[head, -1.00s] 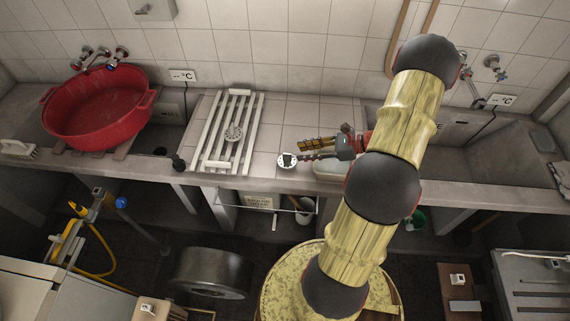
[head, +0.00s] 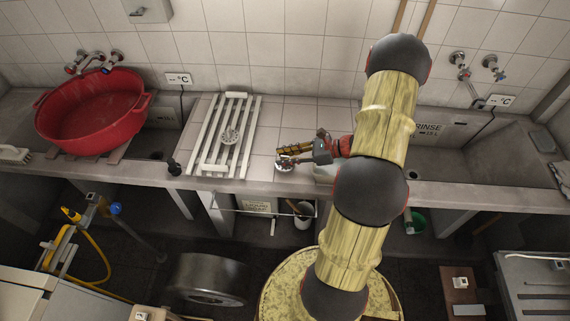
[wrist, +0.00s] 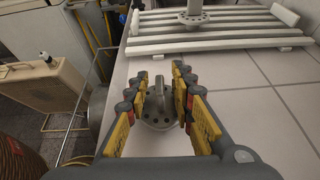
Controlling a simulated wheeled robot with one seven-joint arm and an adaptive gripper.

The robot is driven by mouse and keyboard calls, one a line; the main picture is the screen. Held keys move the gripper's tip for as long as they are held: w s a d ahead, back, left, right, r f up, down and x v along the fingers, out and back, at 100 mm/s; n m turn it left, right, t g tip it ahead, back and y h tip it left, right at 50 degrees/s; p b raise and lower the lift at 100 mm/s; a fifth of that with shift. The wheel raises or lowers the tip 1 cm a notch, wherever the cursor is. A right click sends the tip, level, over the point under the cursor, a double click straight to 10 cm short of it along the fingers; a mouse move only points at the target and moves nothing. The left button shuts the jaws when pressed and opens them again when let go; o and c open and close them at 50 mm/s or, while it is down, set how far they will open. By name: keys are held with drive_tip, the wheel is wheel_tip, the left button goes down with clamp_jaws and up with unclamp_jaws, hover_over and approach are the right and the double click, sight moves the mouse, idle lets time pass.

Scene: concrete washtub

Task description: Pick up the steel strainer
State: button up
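A round steel strainer (wrist: 158,121) with holes and an upright grip lies flat on the tiled counter, seen between my fingers in the wrist view. In the head view this strainer (head: 284,167) is at the counter's front edge, partly hidden by my gripper (head: 281,155). My gripper, also in the wrist view (wrist: 159,88), is open, one finger on each side of the upright grip, with gaps visible. A similar holed steel piece (head: 231,137) sits on the white slatted rack (head: 214,168); it shows at the top of the wrist view (wrist: 194,17).
A red tub (head: 92,115) stands at the left of the counter (head: 275,110). A pale block-like thing (head: 325,172) sits just right of my gripper. The counter's front edge drops off close to the strainer.

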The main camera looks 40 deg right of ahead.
clamp_jaws()
idle(0.5)
